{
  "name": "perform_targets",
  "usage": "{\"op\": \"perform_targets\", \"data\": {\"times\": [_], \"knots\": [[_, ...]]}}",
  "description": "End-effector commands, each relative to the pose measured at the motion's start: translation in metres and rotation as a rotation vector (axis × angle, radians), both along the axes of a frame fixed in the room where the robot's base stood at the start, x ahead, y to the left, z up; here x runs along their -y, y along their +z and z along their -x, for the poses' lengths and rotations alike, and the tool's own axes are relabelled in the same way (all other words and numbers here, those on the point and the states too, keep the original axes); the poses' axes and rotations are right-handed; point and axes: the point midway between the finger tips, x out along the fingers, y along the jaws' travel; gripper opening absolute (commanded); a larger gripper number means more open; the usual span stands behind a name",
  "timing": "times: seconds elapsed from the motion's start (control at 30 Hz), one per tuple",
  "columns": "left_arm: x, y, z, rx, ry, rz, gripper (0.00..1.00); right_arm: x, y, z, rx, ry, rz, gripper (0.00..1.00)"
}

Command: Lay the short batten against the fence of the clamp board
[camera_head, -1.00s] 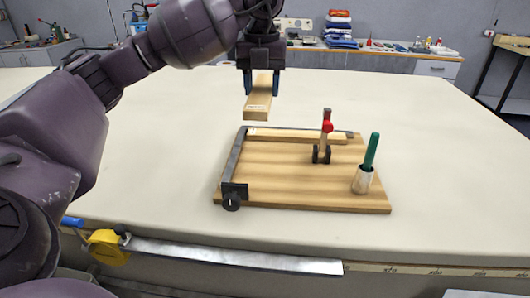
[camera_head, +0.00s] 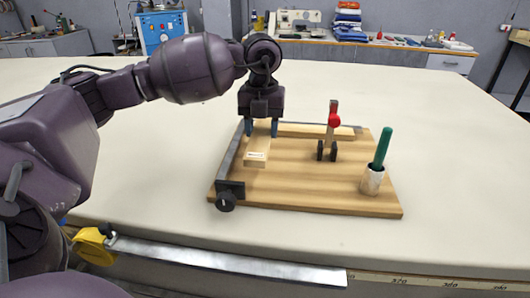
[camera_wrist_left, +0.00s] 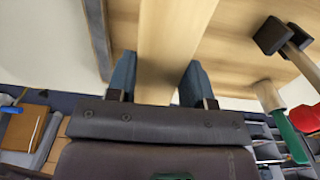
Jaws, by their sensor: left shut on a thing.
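The short batten (camera_head: 257,150) is a pale wooden bar with a small mark on its near end. My left gripper (camera_head: 261,129) is shut on it, a blue finger on each side, also seen in the left wrist view (camera_wrist_left: 157,85). The batten is over the left back part of the clamp board (camera_head: 310,188), beside the dark metal bar (camera_head: 231,158) along the board's left edge. In the wrist view a gap shows between batten (camera_wrist_left: 172,35) and metal bar (camera_wrist_left: 96,35). A pale wooden strip (camera_head: 315,131) runs along the board's back. Whether the batten touches the board is unclear.
A red-knobbed clamp (camera_head: 333,122) stands at the board's back right. A green-handled tool (camera_head: 382,148) stands in a pale cup (camera_head: 372,181) at its right. A metal rule (camera_head: 225,262) and yellow tape measure (camera_head: 92,246) lie along the table's front edge. The table's right is clear.

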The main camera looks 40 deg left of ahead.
Motion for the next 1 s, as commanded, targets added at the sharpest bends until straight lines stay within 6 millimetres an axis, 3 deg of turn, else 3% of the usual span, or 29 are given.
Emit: {"op": "perform_targets", "data": {"times": [0.1,0.37,0.6,1.0], "knots": [[0.0,-0.017,0.0,-0.002,0.0,0.0,0.21,-0.001,-0.003,-0.002,-0.001,0.003,-0.001,0.43],[0.0,-0.031,0.0,-0.001,0.0,0.001,0.21,-0.002,-0.002,-0.005,0.005,0.005,-0.002,0.43],[0.0,-0.063,0.0,-0.004,-0.001,0.0,0.21,-0.001,-0.01,0.0,-0.013,0.005,-0.001,0.43],[0.0,-0.066,0.0,0.001,0.0,0.0,0.21,0.0,-0.01,0.001,-0.013,0.005,0.001,0.43]]}}
